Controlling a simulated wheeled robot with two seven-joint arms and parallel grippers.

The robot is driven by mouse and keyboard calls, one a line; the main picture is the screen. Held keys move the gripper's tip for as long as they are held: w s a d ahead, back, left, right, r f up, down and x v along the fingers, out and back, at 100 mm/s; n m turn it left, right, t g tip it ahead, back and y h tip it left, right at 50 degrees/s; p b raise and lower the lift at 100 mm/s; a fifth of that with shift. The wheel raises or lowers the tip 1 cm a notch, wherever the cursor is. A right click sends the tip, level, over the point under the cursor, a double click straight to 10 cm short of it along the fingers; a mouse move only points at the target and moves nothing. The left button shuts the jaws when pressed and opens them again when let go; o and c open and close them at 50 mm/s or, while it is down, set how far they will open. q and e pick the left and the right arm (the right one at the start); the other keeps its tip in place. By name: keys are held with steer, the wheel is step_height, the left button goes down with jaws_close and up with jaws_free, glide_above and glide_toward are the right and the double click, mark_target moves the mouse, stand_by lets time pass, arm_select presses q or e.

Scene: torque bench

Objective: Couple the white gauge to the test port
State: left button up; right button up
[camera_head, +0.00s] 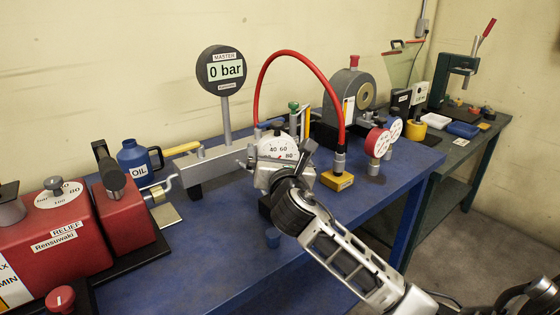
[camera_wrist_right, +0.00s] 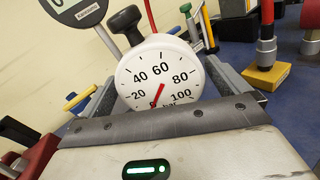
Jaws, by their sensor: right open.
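The white gauge (camera_head: 274,149) is upright in front of the grey manifold block (camera_head: 215,160), its dial facing me. It also shows large in the right wrist view (camera_wrist_right: 160,72), with the red needle pointing down near the bottom of the scale. My right gripper (camera_head: 277,162) is open, with one grey finger on either side of the gauge; it also shows in the right wrist view (camera_wrist_right: 163,92). I cannot tell whether the fingers touch it. The gauge's lower end and whatever is under it are hidden by my gripper. I cannot make out the test port. My left gripper is not in view.
A master gauge reading 0 bar (camera_head: 224,71) stands on the block. A red hose (camera_head: 300,58) arches to a coupling on a yellow base (camera_head: 337,181). A red gauge (camera_head: 377,142) stands right of it. A red relief unit (camera_head: 65,240) fills the left. The front bench is mostly clear.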

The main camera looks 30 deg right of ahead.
steer(key=b+v, duration=0.1)
steer(key=v, duration=1.5)
steer(key=shift+r, duration=0.15)
steer(key=s+a+f+m+g+y, duration=0.1)
steer(key=s+f+m+g+y, duration=0.35)
steer(key=f+m, duration=0.85)
steer(key=s+a+f+m+g+y, duration=0.2)
steer(key=s+a+f+m+g, duration=0.15)
steer(key=s+f+m, duration=0.3)
steer(key=s+a+f+m+g+y, duration=0.2)
steer(key=s+f+m+g, duration=0.3)
steer(key=s+m, duration=0.15)
steer(key=w+a+f+t+y, duration=0.2)
steer(key=w+a+f+t, duration=0.4)
steer(key=f+t, duration=0.1)
steer(key=shift+f, duration=0.2)
